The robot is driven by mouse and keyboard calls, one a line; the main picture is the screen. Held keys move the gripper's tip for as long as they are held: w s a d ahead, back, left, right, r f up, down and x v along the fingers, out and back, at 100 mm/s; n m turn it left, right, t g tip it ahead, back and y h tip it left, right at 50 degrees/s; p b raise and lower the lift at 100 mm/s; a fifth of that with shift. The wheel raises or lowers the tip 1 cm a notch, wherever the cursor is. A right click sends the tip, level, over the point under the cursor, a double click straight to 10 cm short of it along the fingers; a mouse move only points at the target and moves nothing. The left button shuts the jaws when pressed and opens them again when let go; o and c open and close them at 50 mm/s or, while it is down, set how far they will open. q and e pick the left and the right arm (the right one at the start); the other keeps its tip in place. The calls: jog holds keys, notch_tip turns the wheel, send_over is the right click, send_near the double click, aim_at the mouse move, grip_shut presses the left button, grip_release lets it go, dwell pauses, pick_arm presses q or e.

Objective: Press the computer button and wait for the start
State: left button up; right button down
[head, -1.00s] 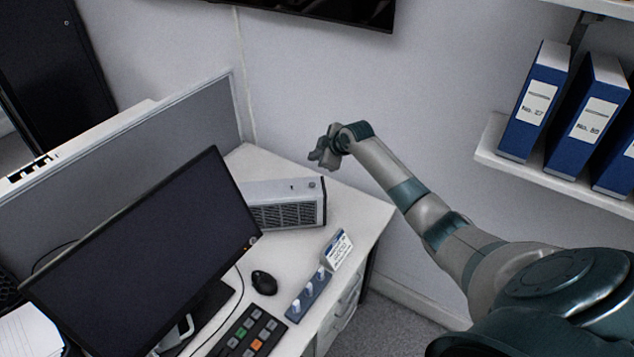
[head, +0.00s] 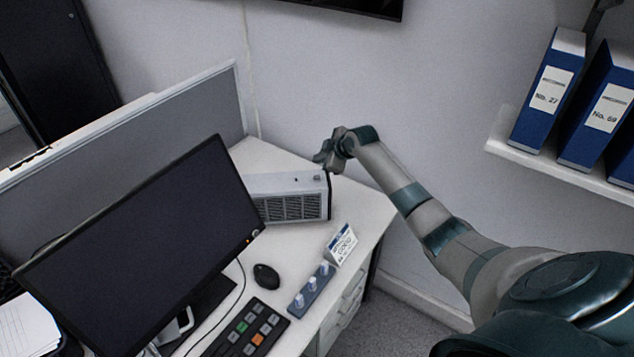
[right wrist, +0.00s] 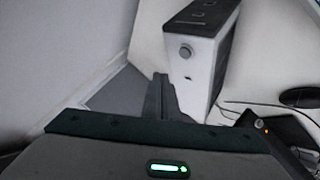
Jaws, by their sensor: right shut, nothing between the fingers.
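The computer (head: 290,183) is a light grey box with a dark vented side, lying on the white desk behind the monitor. My right gripper (head: 325,160) is just above the computer's right end in the head view, shut and empty. In the right wrist view its dark fingers (right wrist: 160,95) point toward the lower part of that face, below the button. Whether they touch it cannot be told. The monitor (head: 140,250) has a dark screen. My left gripper is not in view.
On the desk (head: 372,208) are a mouse (head: 266,276), a keypad with coloured keys (head: 245,330), a strip of switches (head: 311,290) and a small sign (head: 340,245). A grey partition (head: 190,125) stands behind. Blue binders (head: 548,90) stand on a shelf at right.

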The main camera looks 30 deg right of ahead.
notch_tip(320, 180, down, 3)
jog(key=shift+f+b, duration=0.15)
jog(key=shift+b, duration=0.7)
jog(key=shift+f+b, duration=0.3)
jog(key=shift+f, duration=0.2)
jog(key=shift+f, duration=0.15)
dwell(1.0)
jog(key=shift+f, duration=0.25)
jog(key=shift+f+b, duration=0.4)
jog(key=shift+b, duration=0.1)
dwell(0.9)
jog(key=shift+r, duration=0.1)
jog(key=shift+r+p, duration=0.65)
jog(key=shift+r, duration=0.05)
jog(key=shift+r+p, duration=1.95)
jog(key=shift+r, duration=0.6)
